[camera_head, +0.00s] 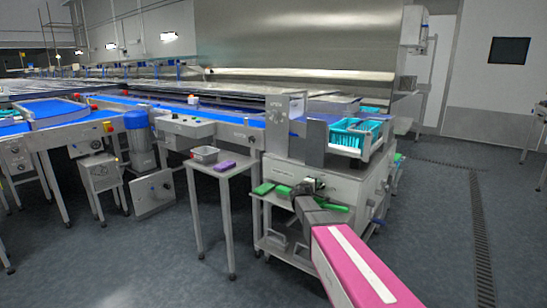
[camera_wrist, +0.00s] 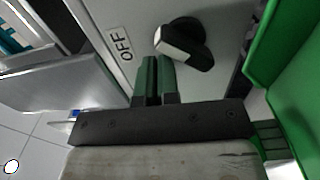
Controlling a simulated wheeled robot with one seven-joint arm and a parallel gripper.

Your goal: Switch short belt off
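In the wrist view a black rotary switch (camera_wrist: 187,43) with a pale face on its handle is mounted on a light grey panel (camera_wrist: 120,85). A white label (camera_wrist: 126,45) reading OFF is left of it. The pale end of the handle lies on the label's side. My gripper (camera_wrist: 159,63) has its two green fingers close together, with nothing visible between them. The fingertips are just below and left of the switch in the picture; contact cannot be told. In the head view my gripper (camera_head: 305,198) is in front of the white cabinet's front, and the switch is hard to make out.
A large green object (camera_wrist: 288,95) stands close on the right in the wrist view. In the head view a teal crate (camera_head: 352,137) sits on the machine above. A small table (camera_head: 225,170) with a grey tray and a purple block stands to the left.

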